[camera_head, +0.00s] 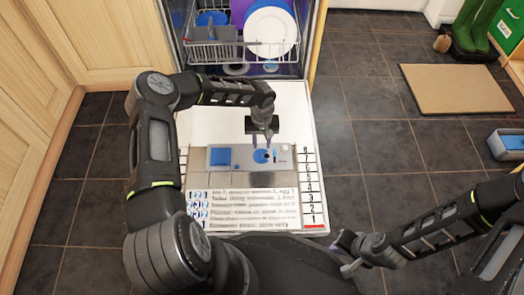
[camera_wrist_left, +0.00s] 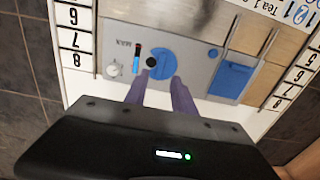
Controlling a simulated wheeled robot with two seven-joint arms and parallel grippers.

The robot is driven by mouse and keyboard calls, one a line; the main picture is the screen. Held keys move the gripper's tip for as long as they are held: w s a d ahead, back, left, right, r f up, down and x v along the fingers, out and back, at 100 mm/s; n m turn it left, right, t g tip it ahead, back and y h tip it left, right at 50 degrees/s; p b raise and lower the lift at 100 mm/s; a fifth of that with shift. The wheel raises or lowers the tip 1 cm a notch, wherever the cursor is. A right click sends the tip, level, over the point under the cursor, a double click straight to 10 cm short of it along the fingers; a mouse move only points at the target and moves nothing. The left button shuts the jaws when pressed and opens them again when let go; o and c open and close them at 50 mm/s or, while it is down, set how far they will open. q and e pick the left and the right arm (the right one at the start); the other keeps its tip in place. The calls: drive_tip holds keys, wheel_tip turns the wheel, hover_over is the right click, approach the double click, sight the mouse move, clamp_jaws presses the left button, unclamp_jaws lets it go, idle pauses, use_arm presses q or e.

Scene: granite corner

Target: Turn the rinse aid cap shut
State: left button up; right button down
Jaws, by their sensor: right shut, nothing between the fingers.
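The rinse aid cap is a round blue disc (camera_head: 261,156) on the dispenser panel of the open dishwasher door. In the left wrist view the blue cap (camera_wrist_left: 163,67) shows a dark round spot at one side. My left gripper (camera_head: 266,142) is above the cap, pointing down. In the wrist view its two fingers (camera_wrist_left: 158,80) stand apart at the cap's near edge, with nothing held between them. I cannot tell whether they touch it. My right gripper (camera_head: 349,268) is shut and empty, low in the head view, away from the door.
A blue detergent lid (camera_head: 220,156) sits beside the cap. The printed, numbered dishwasher door (camera_head: 240,226) lies open. Behind it is a rack (camera_head: 215,50) with a white plate (camera_head: 270,30). Cabinets are left; a mat (camera_head: 455,88), green boots (camera_head: 478,28) and a grey box (camera_head: 510,144) are right.

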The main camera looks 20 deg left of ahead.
sight(262, 153)
use_arm(q)
wheel_tip(262, 153, down, 5)
drive_tip(key=shift+f+b, duration=0.1)
drive_tip(key=shift+b, duration=0.75)
clamp_jaws()
